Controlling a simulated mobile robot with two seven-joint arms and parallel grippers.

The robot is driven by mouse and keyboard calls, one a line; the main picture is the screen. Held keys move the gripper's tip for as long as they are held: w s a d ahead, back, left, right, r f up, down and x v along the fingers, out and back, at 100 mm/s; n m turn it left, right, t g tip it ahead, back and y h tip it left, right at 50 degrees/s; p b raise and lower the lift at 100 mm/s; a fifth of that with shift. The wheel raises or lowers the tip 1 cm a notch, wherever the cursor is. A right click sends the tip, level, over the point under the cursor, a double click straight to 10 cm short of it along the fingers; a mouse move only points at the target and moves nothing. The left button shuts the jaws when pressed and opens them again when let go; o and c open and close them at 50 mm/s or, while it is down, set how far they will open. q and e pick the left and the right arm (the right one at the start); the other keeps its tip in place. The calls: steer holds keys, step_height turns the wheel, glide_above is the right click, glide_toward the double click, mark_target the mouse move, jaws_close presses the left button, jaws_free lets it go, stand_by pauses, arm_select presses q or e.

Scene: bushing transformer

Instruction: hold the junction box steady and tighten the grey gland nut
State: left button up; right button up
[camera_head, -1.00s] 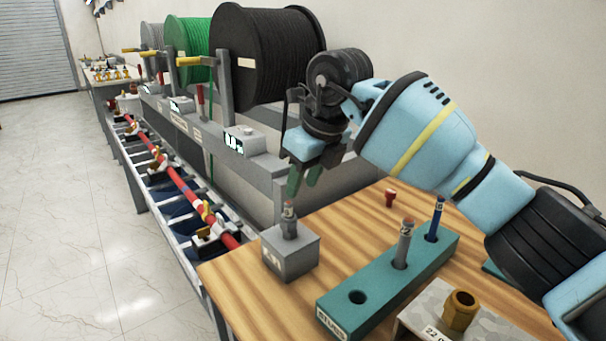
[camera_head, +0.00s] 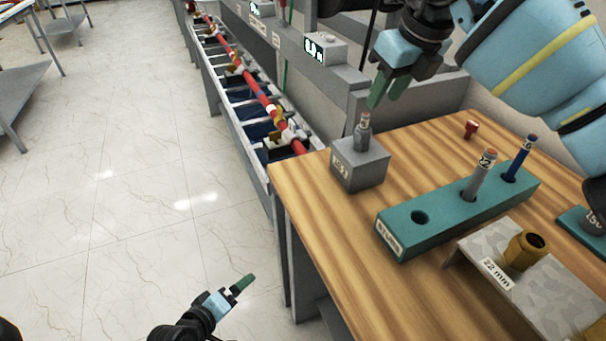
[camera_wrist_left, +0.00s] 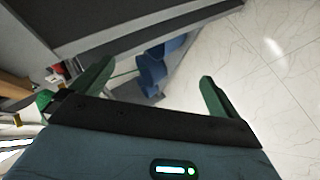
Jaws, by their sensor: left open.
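The grey junction box (camera_head: 358,172) sits on the left part of the wooden table. A grey gland nut (camera_head: 362,134) stands upright on its top, with a cable end in it. My right gripper (camera_head: 387,92) is above and just right of the gland, pointing down. Its green fingers are apart, with nothing between them. My left gripper (camera_head: 242,285) is low over the floor, left of the table and clear of the box. The left wrist view shows its fingers wide apart and empty (camera_wrist_left: 155,72).
A teal block (camera_head: 450,212) holds a grey and a blue piece and has an empty hole. A grey stand marked 22 mm (camera_head: 475,262) bears a brass nut (camera_head: 524,250). A small red piece (camera_head: 471,129) lies behind.

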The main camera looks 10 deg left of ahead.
arm_select(q)
steer(key=w+a+r+n+t+h, duration=0.1)
steer(key=w+r+n+t+h, duration=0.3)
steer(key=w+r, duration=0.95)
steer(key=w+a+r+n+t, duration=0.15)
steer(key=w+r+n, duration=0.45)
steer(key=w+r, duration=0.7)
steer(key=n+g+h, duration=0.5)
steer(key=g+h, duration=0.1)
steer(key=h, duration=0.1)
glide_toward(355, 160)
steer(key=shift+t, duration=0.25)
steer(key=w+a+f, duration=0.2)
steer(key=w+f, duration=0.1)
steer(key=shift+w+a+f, duration=0.1)
steer(key=shift+a+f, duration=0.05)
steer(key=shift+a, duration=0.15)
steer(key=shift+s+d+f+h, duration=0.1)
steer(key=shift+s+d+h, duration=0.25)
steer(key=shift+d+h, duration=0.1)
steer(key=x, duration=1.2)
steer(key=shift+f, duration=0.2)
